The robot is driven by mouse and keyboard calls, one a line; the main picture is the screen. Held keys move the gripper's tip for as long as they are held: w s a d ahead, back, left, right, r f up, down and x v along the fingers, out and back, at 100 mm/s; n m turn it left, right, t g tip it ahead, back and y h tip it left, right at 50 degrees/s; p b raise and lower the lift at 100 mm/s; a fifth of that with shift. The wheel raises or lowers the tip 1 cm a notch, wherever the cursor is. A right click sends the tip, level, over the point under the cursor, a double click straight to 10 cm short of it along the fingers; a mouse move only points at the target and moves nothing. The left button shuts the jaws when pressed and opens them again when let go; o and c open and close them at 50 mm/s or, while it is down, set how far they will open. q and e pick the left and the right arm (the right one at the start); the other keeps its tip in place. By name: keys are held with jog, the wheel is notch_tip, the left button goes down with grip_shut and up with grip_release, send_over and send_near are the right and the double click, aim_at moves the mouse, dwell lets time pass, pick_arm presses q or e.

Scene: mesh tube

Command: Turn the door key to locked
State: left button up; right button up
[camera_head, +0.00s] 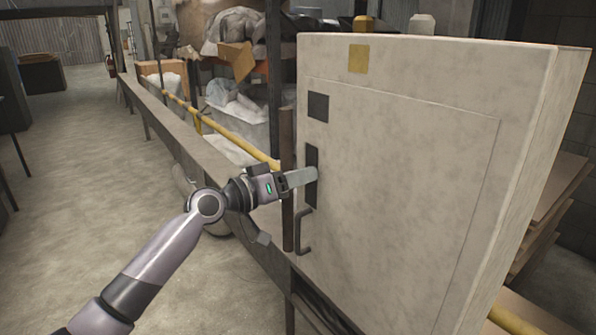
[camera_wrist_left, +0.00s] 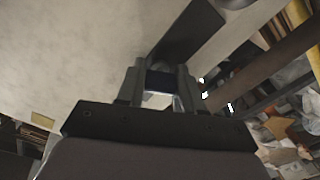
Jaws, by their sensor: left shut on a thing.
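A pale, mottled cabinet door (camera_head: 400,190) fills the right half of the head view. A dark vertical lock plate (camera_head: 311,158) sits near its left edge and also shows in the wrist view (camera_wrist_left: 188,35). My left gripper (camera_head: 314,173) reaches the plate from the left, its fingertips against or just before it. In the wrist view the fingers (camera_wrist_left: 160,80) are close together, with a small dark piece between them. I take this to be the key, mostly hidden by the fingers, so its turn angle cannot be told. My right gripper is not in view.
A dark bent handle (camera_head: 304,232) stands out from the door just below my gripper. A long rail with a yellow pipe (camera_head: 235,133) runs behind my arm. The floor (camera_head: 90,170) at left is open.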

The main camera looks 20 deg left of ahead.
pick_arm(q)
jog(key=n+p, duration=0.2)
jog(key=n, duration=0.1)
jog(key=shift+r+n, duration=0.15)
jog(key=shift+n, duration=0.25)
jog(key=shift+n+p, duration=0.5)
jog(key=shift+n, duration=0.4)
jog(key=n+p, duration=0.2)
jog(key=n, duration=0.1)
jog(key=shift+n+p, duration=0.95)
jog(key=shift+n, duration=0.85)
jog(key=o, duration=1)
jog(key=shift+o, duration=0.2)
jog(key=v, duration=0.7)
jog(key=shift+b, duration=0.35)
